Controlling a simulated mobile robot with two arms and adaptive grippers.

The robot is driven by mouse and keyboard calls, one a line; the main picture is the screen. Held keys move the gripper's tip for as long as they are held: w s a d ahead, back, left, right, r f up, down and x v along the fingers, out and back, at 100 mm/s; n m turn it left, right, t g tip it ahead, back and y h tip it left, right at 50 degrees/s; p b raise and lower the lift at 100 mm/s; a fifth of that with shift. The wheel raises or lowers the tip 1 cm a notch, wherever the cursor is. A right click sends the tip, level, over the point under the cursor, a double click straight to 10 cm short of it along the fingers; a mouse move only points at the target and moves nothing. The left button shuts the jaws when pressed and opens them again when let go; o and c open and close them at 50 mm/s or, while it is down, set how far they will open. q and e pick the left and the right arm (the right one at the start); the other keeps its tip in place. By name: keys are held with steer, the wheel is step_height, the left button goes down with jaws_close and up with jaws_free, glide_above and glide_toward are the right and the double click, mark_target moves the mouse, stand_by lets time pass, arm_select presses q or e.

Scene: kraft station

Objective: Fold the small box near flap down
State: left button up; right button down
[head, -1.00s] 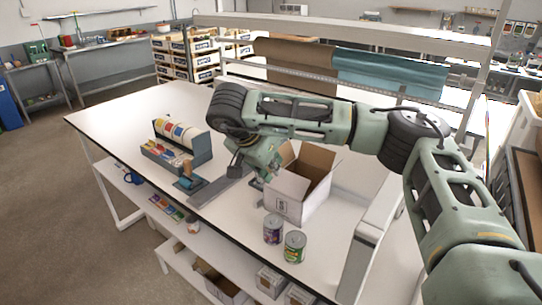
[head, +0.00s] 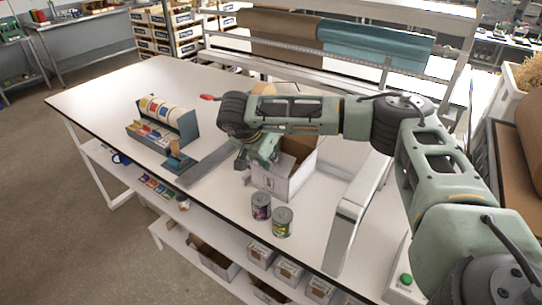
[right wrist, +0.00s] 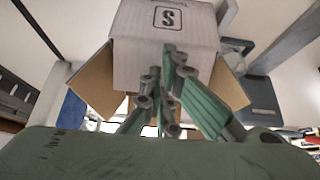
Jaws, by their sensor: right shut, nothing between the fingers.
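The small box (head: 283,185) stands on the white table in the head view, a white carton with brown inner faces, open at the top. My right gripper (head: 246,176) is shut and empty at the box's left side, and my arm hides part of the box's top. In the right wrist view the box (right wrist: 135,60) appears upside down with an "S" mark, brown flaps spread at both sides. There the shut fingers (right wrist: 172,52) overlap its marked face; I cannot tell whether they touch it. The near flap cannot be made out clearly. My left gripper is not in view.
Two cans, one purple (head: 261,207) and one green (head: 282,222), stand just in front of the box. A blue-grey dispenser with coloured rolls (head: 162,121) and a tape tool (head: 177,160) are to the left. The far left of the table is clear.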

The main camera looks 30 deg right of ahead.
mark_target(278, 154)
steer(key=shift+w+d+y, duration=0.15)
steer(key=shift+d+y, duration=0.15)
steer(key=shift+y, duration=0.4)
steer(key=shift+w+d+f+g+y, duration=0.1)
steer(key=shift+d+g+y, duration=0.25)
steer(key=shift+g+y, duration=0.2)
steer(key=shift+w+d+f+g+y, duration=0.1)
steer(key=shift+d+f+g+y, duration=0.1)
steer(key=shift+y, duration=0.4)
steer(key=shift+w+d+f+g+y, duration=0.1)
steer(key=shift+d+g+y, duration=0.05)
steer(key=shift+y, duration=0.4)
steer(key=shift+w+d+f+g+y, duration=0.15)
steer(key=shift+d+f+g+y, duration=0.25)
steer(key=shift+y, duration=0.5)
steer(key=shift+w+d+f+b, duration=0.1)
steer(key=shift+d+b, duration=0.05)
steer(key=shift+b, duration=0.25)
steer(key=shift+d, duration=0.1)
